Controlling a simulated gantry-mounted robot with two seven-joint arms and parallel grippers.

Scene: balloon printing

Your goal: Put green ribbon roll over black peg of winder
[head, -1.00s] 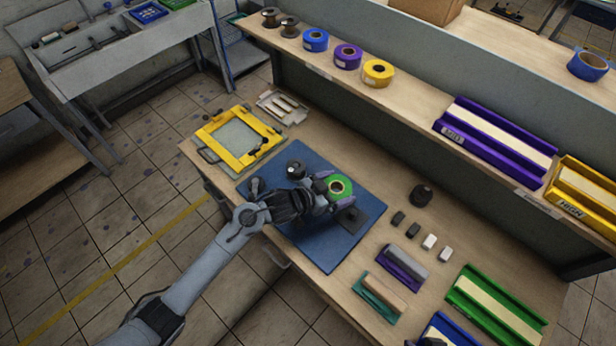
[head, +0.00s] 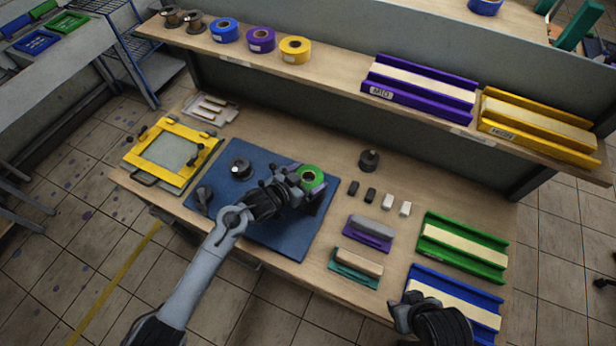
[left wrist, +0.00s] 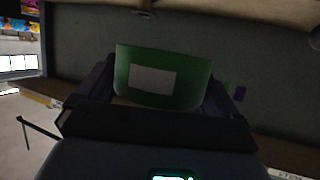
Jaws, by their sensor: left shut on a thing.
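The green ribbon roll (head: 312,178) is held in my left gripper (head: 304,184) above the right part of the blue mat (head: 262,236). In the left wrist view the roll (left wrist: 185,82) stands between the fingers, its white label facing the camera. A dark round device with a silver top (head: 240,168) stands on the mat, left of the gripper. The dark square base seen earlier near the roll is now mostly hidden behind my gripper. I cannot make out the black peg, or whether the roll touches it. My right gripper (head: 402,316) is at the lower right, over the blue tray's left end.
A yellow frame (head: 170,153) lies left of the mat. A black round object (head: 369,160) and several small blocks stand to the right. Green (head: 470,232) and blue (head: 478,293) trays lie farther right. The shelf (head: 340,85) behind holds spools, ribbon rolls and trays.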

